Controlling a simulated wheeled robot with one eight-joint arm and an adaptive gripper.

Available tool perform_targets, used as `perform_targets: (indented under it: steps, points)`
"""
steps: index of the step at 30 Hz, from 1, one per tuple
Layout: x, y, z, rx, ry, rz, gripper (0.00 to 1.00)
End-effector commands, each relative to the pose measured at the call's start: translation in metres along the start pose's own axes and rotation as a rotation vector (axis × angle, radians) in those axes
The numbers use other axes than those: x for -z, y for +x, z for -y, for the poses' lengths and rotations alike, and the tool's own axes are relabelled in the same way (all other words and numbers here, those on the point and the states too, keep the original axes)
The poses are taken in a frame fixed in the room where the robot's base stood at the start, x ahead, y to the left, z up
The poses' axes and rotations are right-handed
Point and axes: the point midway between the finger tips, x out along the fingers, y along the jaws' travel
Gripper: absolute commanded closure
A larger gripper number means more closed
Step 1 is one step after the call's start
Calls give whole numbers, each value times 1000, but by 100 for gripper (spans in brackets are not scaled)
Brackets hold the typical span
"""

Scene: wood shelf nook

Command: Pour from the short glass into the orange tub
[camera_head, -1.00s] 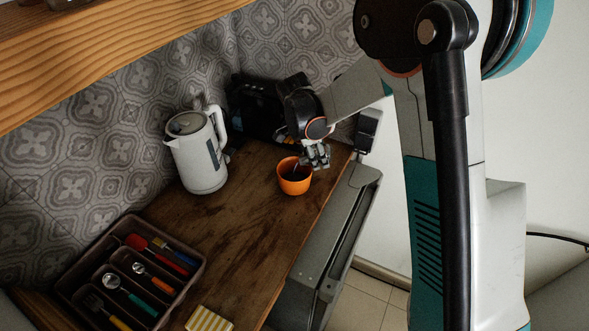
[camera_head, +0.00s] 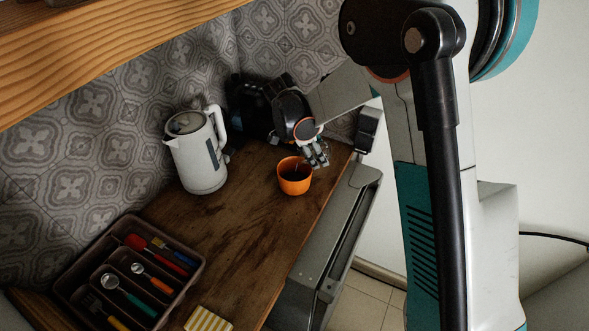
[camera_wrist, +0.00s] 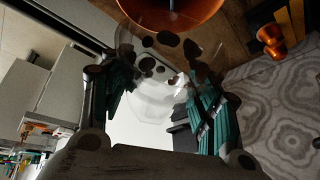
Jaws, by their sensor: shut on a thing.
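The orange tub (camera_head: 294,178) stands upright on the wooden counter, with something dark inside. It also shows at the top edge of the wrist view (camera_wrist: 170,14). My gripper (camera_head: 315,156) is just above and behind the tub's right rim. In the wrist view my gripper (camera_wrist: 155,85) is shut on the clear short glass (camera_wrist: 150,98), which sits between its two teal-padded fingers. The glass is tilted with its mouth toward the tub. Several dark blobs show at its mouth and inside it. In the head view the glass is too small to make out clearly.
A white kettle (camera_head: 198,155) stands left of the tub. A black appliance (camera_head: 250,106) is behind my gripper. A cutlery tray (camera_head: 75,288) and a yellow-striped block (camera_head: 208,320) lie nearer. The counter between is clear; its edge runs close right of the tub.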

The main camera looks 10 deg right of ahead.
Motion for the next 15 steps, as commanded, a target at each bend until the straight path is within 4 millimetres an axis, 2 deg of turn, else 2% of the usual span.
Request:
perform_targets:
  steps: [15]
  points:
    - [-1,-3,1,4,-6,-57,76]
